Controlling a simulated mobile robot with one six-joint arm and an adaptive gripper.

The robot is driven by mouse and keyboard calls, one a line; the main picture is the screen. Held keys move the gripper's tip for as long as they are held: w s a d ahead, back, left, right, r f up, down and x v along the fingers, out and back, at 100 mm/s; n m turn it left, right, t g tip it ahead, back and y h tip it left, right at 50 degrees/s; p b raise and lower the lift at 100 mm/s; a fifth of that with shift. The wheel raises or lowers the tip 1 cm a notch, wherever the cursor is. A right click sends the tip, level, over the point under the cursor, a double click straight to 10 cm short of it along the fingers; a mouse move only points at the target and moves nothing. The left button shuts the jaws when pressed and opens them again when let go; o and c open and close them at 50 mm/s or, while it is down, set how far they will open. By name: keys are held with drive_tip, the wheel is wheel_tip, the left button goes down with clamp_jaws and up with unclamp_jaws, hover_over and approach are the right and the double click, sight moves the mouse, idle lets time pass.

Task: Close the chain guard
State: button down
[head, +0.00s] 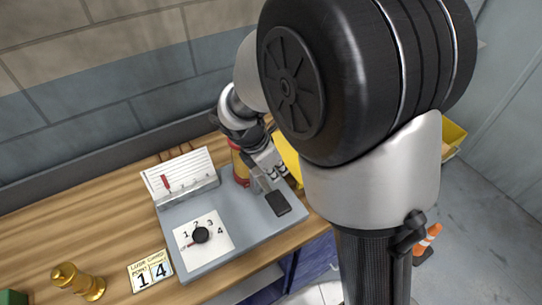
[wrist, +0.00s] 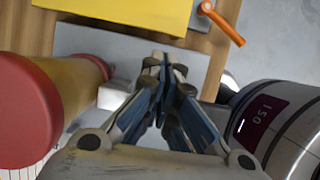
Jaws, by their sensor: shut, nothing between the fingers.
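A yellow panel or cover (wrist: 120,12), which looks like the chain guard, shows at the top of the wrist view. In the head view only a strip of yellow (head: 287,155) shows, and my arm hides the rest. I cannot tell how far open the guard stands. An orange lever (wrist: 222,24) sticks out to its right in the wrist view. My gripper (wrist: 165,62) is shut and empty, with its fingertips near the yellow part's lower edge; I cannot tell whether they touch. In the head view my gripper (head: 259,184) is over the grey board (head: 225,205).
A red and yellow cylinder (wrist: 75,80) stands close left of my gripper. A black-and-silver body with a display (wrist: 268,118) is close on the right. The board carries a numbered dial (head: 201,235), a scale panel (head: 183,175) and a dark plate (head: 278,203).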

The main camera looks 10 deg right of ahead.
drive_tip(key=b+x, duration=0.2)
drive_tip(key=x, duration=0.4)
drive_tip(key=shift+w+d, duration=0.1)
drive_tip(key=w+d+p, duration=0.2)
drive_tip(key=d+p, duration=0.1)
drive_tip(key=d, duration=0.3)
drive_tip(key=w+d+p, duration=0.2)
drive_tip(key=d+p, duration=0.1)
drive_tip(key=d, duration=0.3)
drive_tip(key=w+d+p, duration=0.2)
drive_tip(key=d+p, duration=0.1)
drive_tip(key=d, duration=0.4)
drive_tip(key=shift+r, duration=0.15)
drive_tip(key=shift+w+d, duration=0.25)
drive_tip(key=shift+d, duration=0.25)
drive_tip(key=shift+a+r+p, duration=0.2)
drive_tip(key=shift+r+p, duration=0.25)
drive_tip(key=shift+p, duration=0.2)
drive_tip(key=p+v, duration=0.7)
drive_tip(key=v, duration=0.2)
